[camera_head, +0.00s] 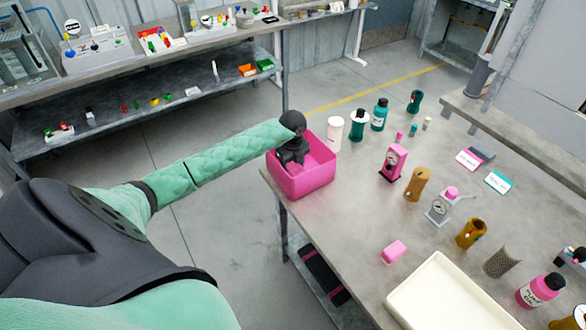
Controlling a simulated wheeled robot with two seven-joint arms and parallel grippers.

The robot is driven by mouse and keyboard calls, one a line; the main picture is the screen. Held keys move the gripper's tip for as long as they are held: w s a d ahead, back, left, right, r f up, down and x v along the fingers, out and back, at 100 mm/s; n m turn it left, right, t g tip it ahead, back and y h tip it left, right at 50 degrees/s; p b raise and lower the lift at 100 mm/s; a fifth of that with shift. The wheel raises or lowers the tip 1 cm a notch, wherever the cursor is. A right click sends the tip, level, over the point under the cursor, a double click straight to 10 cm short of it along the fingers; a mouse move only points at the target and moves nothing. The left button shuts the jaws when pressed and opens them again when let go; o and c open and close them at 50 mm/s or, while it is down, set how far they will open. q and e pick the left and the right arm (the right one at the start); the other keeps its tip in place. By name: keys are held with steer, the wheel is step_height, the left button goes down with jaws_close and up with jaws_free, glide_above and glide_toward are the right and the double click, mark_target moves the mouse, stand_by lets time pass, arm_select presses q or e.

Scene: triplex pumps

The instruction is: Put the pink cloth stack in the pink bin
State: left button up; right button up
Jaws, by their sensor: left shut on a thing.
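The pink bin (300,186) is an open-topped box at the far left corner of the table, with part of it over the edge. My dark left gripper (293,158) comes in from the left with its fingers pointing down at the bin's left rear rim. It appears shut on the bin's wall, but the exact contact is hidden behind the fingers. A small pink block (394,252), which may be the pink cloth stack, lies on the table behind the cream tray. No cloth shows between my left fingers. My right gripper is out of view.
A cream tray (408,302) lies at the front of the table. A pink device (393,162), a brown cylinder (417,184), a small scale (439,208) and several bottles stand behind and right. Bare tabletop (350,215) lies between bin and tray.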

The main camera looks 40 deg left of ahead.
arm_select(q)
steer(key=shift+f+p, duration=0.3)
steer(key=shift+f, duration=0.8)
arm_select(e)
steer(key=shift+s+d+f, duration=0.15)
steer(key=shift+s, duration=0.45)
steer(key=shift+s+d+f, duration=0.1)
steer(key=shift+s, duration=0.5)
arm_select(q)
steer(key=shift+f, duration=0.1)
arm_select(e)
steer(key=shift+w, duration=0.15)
arm_select(q)
steer(key=o, duration=1)
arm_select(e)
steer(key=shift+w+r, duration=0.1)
arm_select(q)
steer(key=shift+o, duration=0.2)
